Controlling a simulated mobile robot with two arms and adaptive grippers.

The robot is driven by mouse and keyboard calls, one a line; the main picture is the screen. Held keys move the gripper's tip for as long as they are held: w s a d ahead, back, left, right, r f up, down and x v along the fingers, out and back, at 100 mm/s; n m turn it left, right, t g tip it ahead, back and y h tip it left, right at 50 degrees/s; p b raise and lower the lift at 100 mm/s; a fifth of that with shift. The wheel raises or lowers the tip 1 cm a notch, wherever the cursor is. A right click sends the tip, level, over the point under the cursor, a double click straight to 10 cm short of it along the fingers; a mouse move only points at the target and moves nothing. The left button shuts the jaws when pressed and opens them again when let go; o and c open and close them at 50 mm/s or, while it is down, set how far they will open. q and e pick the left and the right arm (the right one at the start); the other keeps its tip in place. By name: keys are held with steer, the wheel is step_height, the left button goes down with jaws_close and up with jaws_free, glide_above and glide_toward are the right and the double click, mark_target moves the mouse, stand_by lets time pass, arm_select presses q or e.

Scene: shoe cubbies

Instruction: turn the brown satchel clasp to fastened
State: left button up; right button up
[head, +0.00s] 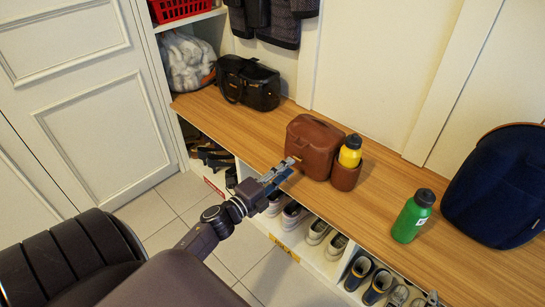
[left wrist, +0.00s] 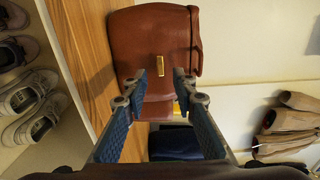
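The brown satchel (head: 313,146) stands on the wooden bench, with a brown side pocket holding a yellow bottle at its right. In the left wrist view the satchel (left wrist: 155,35) appears turned on its side. Its small brass clasp (left wrist: 160,65) is a narrow bar, long up and down in that picture, between and beyond my fingertips. My left gripper (head: 287,164) is in front of the satchel. In the left wrist view its blue-padded fingers (left wrist: 159,86) are spread with nothing between them. The head view does not show the clasp clearly.
The wooden bench (head: 470,262) also holds a black bag (head: 248,83), a green bottle (head: 412,216) and a navy backpack (head: 497,188). Shoes fill the cubbies below its front edge. The bench is bare between the black bag and the satchel.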

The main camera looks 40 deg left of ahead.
arm_select(q)
steer(key=s, duration=0.7)
steer(key=shift+s+a, duration=0.2)
steer(key=shift+a, duration=0.05)
